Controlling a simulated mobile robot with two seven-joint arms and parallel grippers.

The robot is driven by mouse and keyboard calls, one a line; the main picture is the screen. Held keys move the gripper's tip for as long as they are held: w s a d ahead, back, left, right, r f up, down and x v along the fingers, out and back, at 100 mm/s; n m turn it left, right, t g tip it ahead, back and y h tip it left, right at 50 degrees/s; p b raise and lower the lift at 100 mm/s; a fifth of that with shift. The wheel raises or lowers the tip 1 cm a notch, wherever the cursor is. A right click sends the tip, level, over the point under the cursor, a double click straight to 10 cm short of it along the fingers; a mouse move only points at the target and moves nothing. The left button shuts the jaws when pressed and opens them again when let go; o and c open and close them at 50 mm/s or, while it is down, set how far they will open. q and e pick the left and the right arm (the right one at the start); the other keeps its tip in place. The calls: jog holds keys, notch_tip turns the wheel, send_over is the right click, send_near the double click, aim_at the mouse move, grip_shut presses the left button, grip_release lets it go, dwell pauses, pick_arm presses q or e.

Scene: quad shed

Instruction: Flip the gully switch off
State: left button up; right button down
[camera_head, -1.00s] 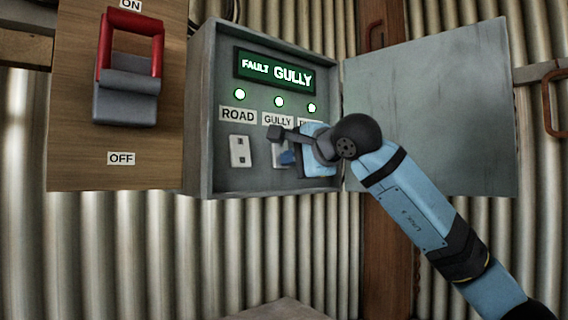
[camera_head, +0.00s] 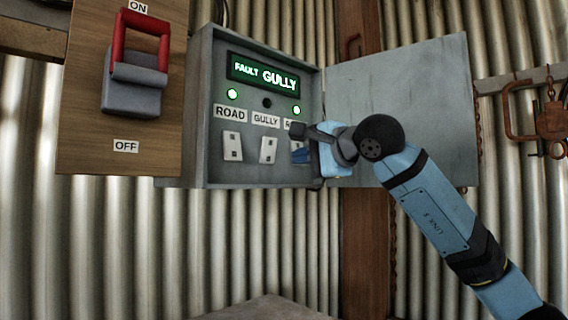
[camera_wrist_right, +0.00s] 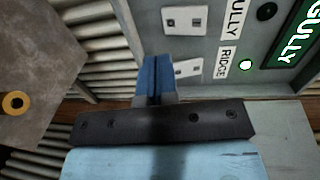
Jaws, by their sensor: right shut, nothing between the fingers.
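The gully switch (camera_head: 268,150) is the middle white switch in the grey box, under the GULLY label (camera_head: 265,119). The lamp above that label (camera_head: 267,103) is dark. The switch also shows in the right wrist view (camera_wrist_right: 186,19). My right gripper (camera_head: 299,156) is shut and empty, to the right of the gully switch and in front of the rightmost switch. In the right wrist view its blue fingers (camera_wrist_right: 155,78) are together beside the rightmost switch (camera_wrist_right: 187,69), labelled RIDGE; I cannot tell if they touch it. My left gripper is not in view.
The road switch (camera_head: 232,147) is at the left, its lamp (camera_head: 232,94) green. The sign (camera_head: 263,75) reads FAULT GULLY. The box door (camera_head: 400,100) stands open at right. A red-handled lever (camera_head: 135,70) is on a board at left, raised toward ON.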

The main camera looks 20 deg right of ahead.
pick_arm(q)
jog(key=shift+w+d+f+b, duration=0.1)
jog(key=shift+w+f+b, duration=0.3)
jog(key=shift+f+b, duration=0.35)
pick_arm(e)
jog(key=s+d, duration=0.1)
jog(key=s+f, duration=0.1)
jog(key=s, duration=0.1)
jog(key=s+d+f, duration=0.1)
jog(key=shift+s+d, duration=0.3)
jog(key=shift+s, duration=0.05)
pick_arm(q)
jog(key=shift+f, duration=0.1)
pick_arm(e)
jog(key=shift+s, duration=0.1)
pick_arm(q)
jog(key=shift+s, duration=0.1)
